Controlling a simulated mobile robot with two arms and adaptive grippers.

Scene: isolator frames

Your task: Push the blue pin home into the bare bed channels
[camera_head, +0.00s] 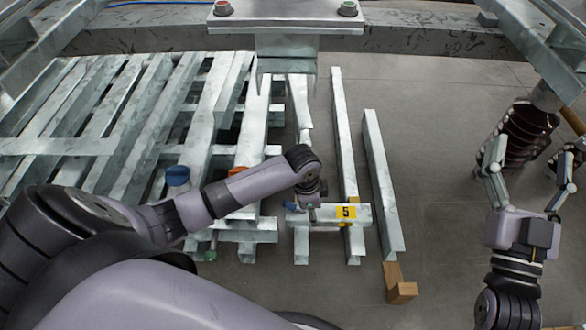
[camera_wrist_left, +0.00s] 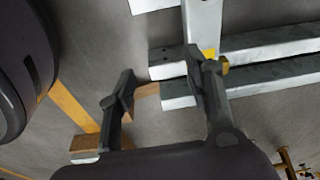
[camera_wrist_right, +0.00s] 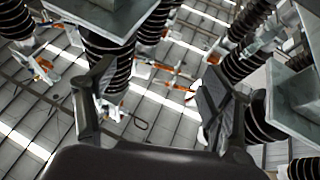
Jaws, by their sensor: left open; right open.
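A blue round-headed piece (camera_head: 178,176) stands on the left grey frame, beside my left forearm. A smaller blue piece (camera_head: 291,206) shows at the left end of a short crossbar (camera_head: 328,215) with a yellow "5" label. I cannot tell which is the blue pin. Two long bare grey channels (camera_head: 378,165) lie on the floor to the right of the frame. My left gripper (camera_head: 311,197) is over the crossbar; in the left wrist view its fingers (camera_wrist_left: 163,72) are apart and empty. My right gripper (camera_head: 528,172) is open at far right, its fingers apart in the right wrist view (camera_wrist_right: 150,80).
Wooden blocks (camera_head: 400,287) lie at the near end of the right channel. An orange piece (camera_head: 238,171) and slatted grey frames (camera_head: 130,110) are at left. Brown ribbed insulators (camera_head: 522,130) hang near my right gripper. The floor (camera_head: 440,170) between is clear.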

